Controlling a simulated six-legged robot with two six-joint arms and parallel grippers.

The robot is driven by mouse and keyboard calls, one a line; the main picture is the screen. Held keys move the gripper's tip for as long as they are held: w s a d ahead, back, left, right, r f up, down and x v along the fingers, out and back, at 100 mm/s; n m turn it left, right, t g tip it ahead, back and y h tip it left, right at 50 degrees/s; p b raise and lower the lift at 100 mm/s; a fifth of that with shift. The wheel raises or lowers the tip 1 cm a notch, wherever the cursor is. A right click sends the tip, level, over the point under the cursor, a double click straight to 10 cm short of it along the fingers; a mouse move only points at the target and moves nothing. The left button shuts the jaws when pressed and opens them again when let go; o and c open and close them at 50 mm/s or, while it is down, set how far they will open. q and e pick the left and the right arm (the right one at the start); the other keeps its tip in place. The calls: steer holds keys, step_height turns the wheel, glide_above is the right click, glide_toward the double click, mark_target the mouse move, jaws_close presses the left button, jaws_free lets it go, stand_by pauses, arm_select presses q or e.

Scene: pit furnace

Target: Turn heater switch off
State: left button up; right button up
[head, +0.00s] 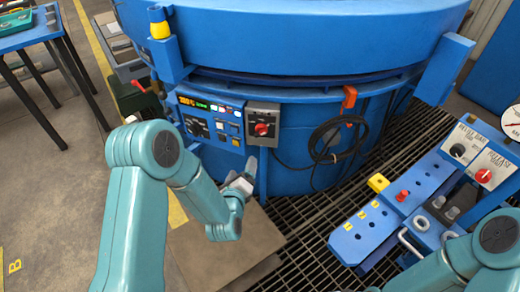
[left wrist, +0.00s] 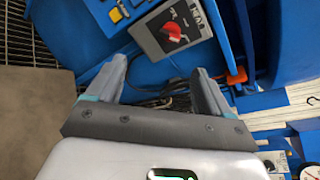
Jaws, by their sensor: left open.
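The heater switch is likely the red rotary knob (head: 262,129) on a grey box (head: 262,112) fixed to the front of the blue furnace (head: 300,110). In the left wrist view the red knob (left wrist: 173,32) and its grey box (left wrist: 150,40) lie ahead of the fingers, near the top. My left gripper (head: 246,176) is open and empty, just below the box and apart from it. It also shows in the left wrist view (left wrist: 160,78), its fingers spread. Part of my right arm shows at the lower right, but its gripper is out of view.
A control panel (head: 210,119) with a lit display sits left of the grey box. A black cable coil (head: 335,143) and an orange-red hook (head: 349,97) are to its right. A blue bench (head: 385,212) with red knobs stands at right.

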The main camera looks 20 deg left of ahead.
arm_select(q)
step_height(320, 180, down, 2)
steer(key=w+m+t+b, duration=0.1)
steer(key=w+t+b, duration=0.1)
steer(key=b, duration=0.9)
glide_toward(261, 135)
steer(key=shift+t, duration=0.4)
steer(key=w, duration=0.3)
steer(key=w+a, duration=0.1)
steer(key=w, duration=0.2)
steer(key=w+f, duration=0.1)
steer(key=w, duration=0.2)
steer(key=shift+w+a, duration=0.1)
steer(key=shift+a, duration=0.1)
arm_select(e)
step_height(261, 135, down, 14)
steer(key=shift+r, duration=0.15)
arm_select(q)
steer(key=shift+r, duration=0.1)
steer(key=c, duration=1)
